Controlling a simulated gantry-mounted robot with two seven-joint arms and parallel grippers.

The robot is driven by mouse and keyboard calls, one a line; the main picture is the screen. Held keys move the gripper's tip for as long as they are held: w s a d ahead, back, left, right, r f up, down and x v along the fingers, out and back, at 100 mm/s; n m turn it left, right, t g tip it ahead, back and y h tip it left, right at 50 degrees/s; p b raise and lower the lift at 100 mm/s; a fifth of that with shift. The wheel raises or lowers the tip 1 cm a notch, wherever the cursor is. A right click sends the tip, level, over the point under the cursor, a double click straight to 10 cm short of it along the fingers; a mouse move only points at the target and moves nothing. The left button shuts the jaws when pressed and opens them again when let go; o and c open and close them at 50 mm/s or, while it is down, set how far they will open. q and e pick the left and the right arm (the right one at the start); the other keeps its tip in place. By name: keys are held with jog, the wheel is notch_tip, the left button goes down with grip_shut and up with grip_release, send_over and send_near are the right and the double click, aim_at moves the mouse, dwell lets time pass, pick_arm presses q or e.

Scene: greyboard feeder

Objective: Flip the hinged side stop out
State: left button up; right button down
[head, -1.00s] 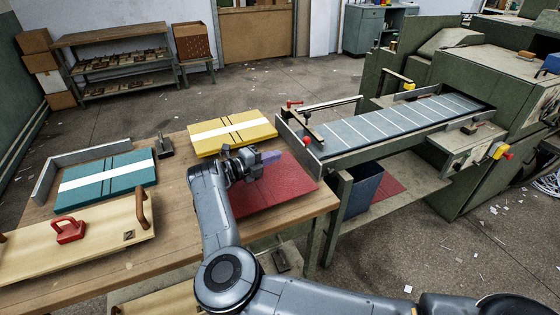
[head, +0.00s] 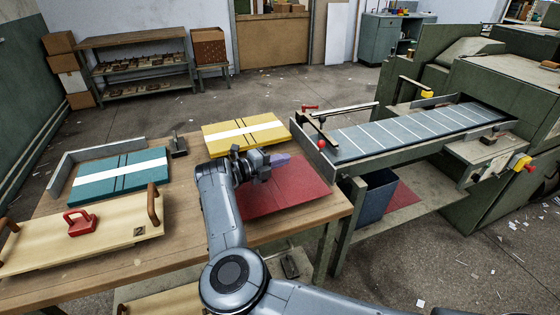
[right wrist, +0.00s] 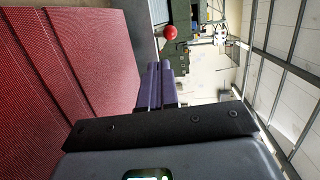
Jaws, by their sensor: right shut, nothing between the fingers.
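The feeder bed (head: 405,132) is a blue-grey table with pale stripes, at the right of the head view. At its near left end are a dark bar with a red ball knob (head: 321,145) and a small red handle (head: 310,107). I cannot tell for sure which part is the hinged side stop. My right gripper (head: 281,160) is shut and empty above the red board, left of the ball knob and apart from it. In the right wrist view its purple fingers (right wrist: 160,84) are together, with the red ball (right wrist: 169,32) beyond them. My left gripper is not in view.
The wooden table holds a red board (head: 295,195), a yellow board (head: 245,132), a teal board (head: 120,176) and a pale board with brown handles (head: 80,235). A blue bin (head: 372,196) stands under the feeder. A yellow block with a red knob (head: 522,162) sits at its right.

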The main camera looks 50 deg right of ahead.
jog(key=x, duration=0.3)
jog(key=b+x, duration=0.1)
jog(key=x, duration=0.2)
jog(key=b+x, duration=0.1)
jog(key=x, duration=0.2)
jog(key=shift+s+d+r, duration=0.2)
jog(key=shift+d+r, duration=0.05)
jog(key=shift+d, duration=0.1)
jog(key=shift+s+d+r, duration=0.2)
jog(key=shift+d+r, duration=0.05)
jog(key=shift+d, duration=0.35)
